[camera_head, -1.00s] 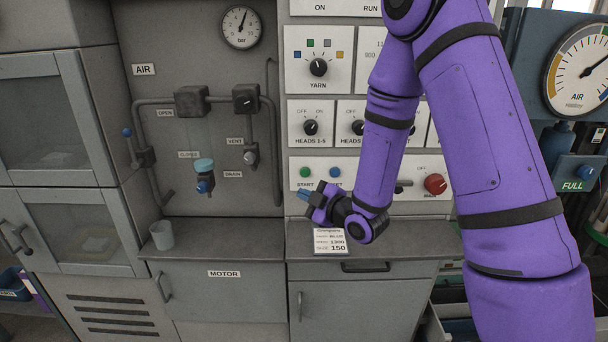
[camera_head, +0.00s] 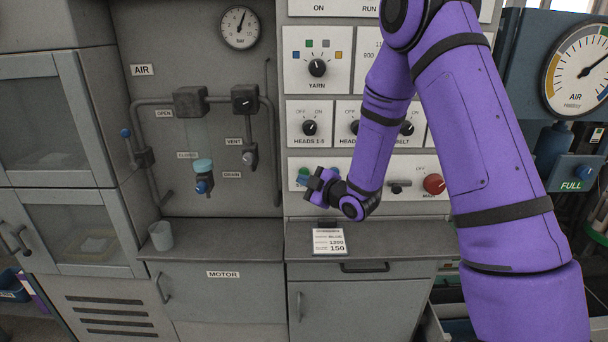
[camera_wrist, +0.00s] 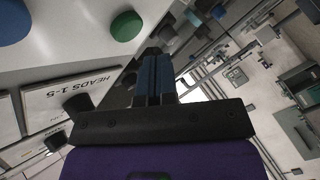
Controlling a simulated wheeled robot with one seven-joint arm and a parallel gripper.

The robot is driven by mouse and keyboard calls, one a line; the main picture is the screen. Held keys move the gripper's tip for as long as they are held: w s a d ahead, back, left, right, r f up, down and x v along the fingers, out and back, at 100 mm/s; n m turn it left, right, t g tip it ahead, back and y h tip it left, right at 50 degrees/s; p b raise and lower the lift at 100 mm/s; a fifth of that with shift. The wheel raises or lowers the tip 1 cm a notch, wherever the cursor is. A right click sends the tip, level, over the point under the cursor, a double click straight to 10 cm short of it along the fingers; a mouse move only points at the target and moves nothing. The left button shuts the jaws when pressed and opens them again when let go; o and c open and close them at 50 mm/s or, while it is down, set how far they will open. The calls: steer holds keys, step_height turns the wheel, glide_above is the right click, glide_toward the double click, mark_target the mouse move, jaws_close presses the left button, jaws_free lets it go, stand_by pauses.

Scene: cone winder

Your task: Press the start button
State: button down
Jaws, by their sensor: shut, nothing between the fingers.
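The start button is a round green knob on a white panel. The wrist view shows this green start button (camera_wrist: 126,26) whole, just up and left of my fingertips. In the head view my gripper (camera_head: 305,182) is right in front of that panel and covers most of the button and its label. My gripper, also in the wrist view (camera_wrist: 152,56), has its two blue fingers shut together with nothing between them. A small gap shows between the tips and the button in the wrist view; I cannot tell whether they touch.
A blue button (camera_wrist: 10,20) sits beside the green one. A red knob (camera_head: 434,184) and a dark lever (camera_head: 399,186) are farther right. Below are a grey ledge with a printed card (camera_head: 329,241) and a cup (camera_head: 161,236). Dials (camera_head: 310,128) are above.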

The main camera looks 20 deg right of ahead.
steer(key=shift+w+d, duration=0.2)
steer(key=shift+w, duration=0.35)
steer(key=shift+w, duration=0.15)
stand_by(1.6)
steer(key=shift+w+d, duration=0.1)
steer(key=shift+w, duration=0.15)
steer(key=shift+w+d, duration=0.15)
steer(key=shift+w, duration=0.25)
stand_by(0.8)
stand_by(0.3)
steer(key=shift+s+a, duration=0.25)
steer(key=shift+s, duration=0.55)
steer(key=shift+s+a, duration=0.25)
steer(key=shift+s, duration=0.55)
steer(key=shift+s+a, duration=0.3)
steer(key=shift+s, duration=0.5)
steer(key=shift+s+a, duration=0.25)
steer(key=shift+s, duration=0.55)
steer(key=shift+r, duration=0.1)
